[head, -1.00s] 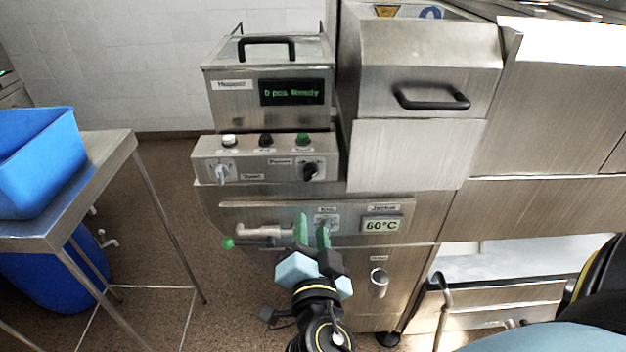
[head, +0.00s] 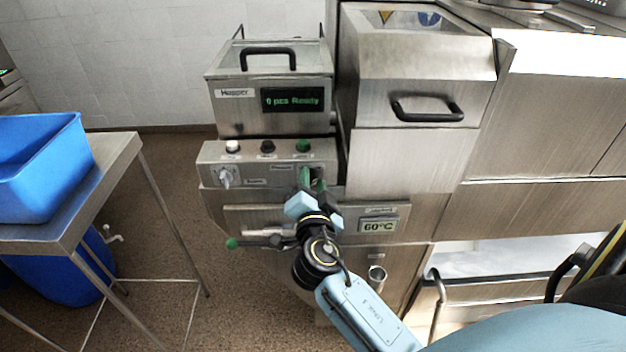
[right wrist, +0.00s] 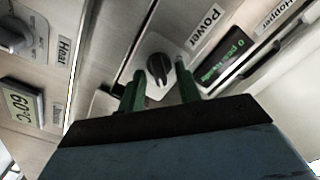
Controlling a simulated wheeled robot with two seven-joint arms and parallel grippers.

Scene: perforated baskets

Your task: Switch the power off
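The black power knob (right wrist: 158,68) on its light plate, beside the "Power" label (right wrist: 205,30), shows in the right wrist view. Its grip ridge lies slightly tilted there. In the head view my right gripper (head: 312,180) covers the knob at the right end of the steel control box (head: 262,170). The gripper's two green fingers (right wrist: 161,88) are apart, with the knob between and just beyond their tips in the right wrist view. Whether they touch it I cannot tell. The hopper display (head: 292,99) is lit and reads "0 pcs Ready". My left gripper is not in view.
A white button (head: 232,147), a black one (head: 267,147) and a green one (head: 303,146) sit on top of the control box. A speed knob (head: 226,177) is at its left. A 60°C display (head: 378,226) and a green-tipped lever (head: 232,243) are below.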

